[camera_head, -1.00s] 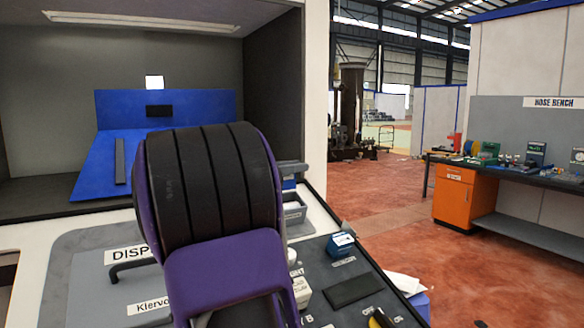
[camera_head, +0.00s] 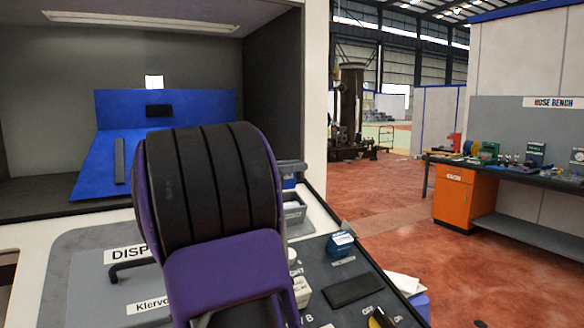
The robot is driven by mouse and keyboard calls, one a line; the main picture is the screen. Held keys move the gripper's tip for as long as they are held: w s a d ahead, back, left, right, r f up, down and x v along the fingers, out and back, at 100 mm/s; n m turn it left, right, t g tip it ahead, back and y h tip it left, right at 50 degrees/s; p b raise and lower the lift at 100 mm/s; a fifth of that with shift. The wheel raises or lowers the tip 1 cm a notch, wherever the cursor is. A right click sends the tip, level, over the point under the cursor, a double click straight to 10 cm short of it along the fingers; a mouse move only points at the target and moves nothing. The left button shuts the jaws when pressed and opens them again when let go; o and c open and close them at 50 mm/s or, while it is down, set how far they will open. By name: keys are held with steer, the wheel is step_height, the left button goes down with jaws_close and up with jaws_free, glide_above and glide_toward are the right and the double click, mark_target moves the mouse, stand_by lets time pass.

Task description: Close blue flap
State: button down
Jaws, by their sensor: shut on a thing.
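The blue flap (camera_head: 92,168) lies open inside the grey compartment at the left. It slopes down toward the front, with a long black bar (camera_head: 119,160) on it. Behind it stands an upright blue panel (camera_head: 200,104) with a black plate (camera_head: 158,111) on it. My purple and black arm fills the middle of the view and covers the right part of the flap. My gripper cannot be made out; it is hidden behind the arm or out of frame, so any contact with the flap does not show.
The compartment's dark side wall (camera_head: 272,90) stands right of the flap. A dispenser front with a black handle (camera_head: 130,270) is below. A control panel (camera_head: 350,291) with a blue-topped block (camera_head: 340,243) lies right of my arm. Open red floor (camera_head: 390,200) extends beyond.

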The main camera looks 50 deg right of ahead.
mark_target(305, 206)
steer(key=shift+s, duration=0.1)
steer(key=s+m+b, duration=0.1)
steer(key=m+b, duration=0.1)
steer(key=m, duration=0.1)
steer(key=s+f+m+b, duration=0.1)
steer(key=m+b, duration=0.2)
steer(key=s+a+m+b, duration=0.1)
steer(key=m+b, duration=0.2)
steer(key=shift+s+a+f+m, duration=0.1)
steer(key=shift+s+f+m, duration=0.2)
steer(key=shift+s+f, duration=0.05)
steer(key=m+b, duration=0.1)
steer(key=s+m+b, duration=0.1)
steer(key=m, duration=0.1)
steer(key=shift+a+f+b, duration=0.15)
steer(key=shift+f+b, duration=0.25)
steer(key=shift+s+a+f+m, duration=0.1)
steer(key=shift+f+m, duration=0.15)
steer(key=shift+m, duration=0.5)
steer(key=shift+s+d+f+m, duration=0.1)
steer(key=shift+f+m, duration=0.1)
steer(key=shift+m, duration=0.6)
steer(key=shift+s+a+f+m, duration=0.1)
steer(key=shift+f+m, duration=0.15)
steer(key=shift+m, duration=0.5)
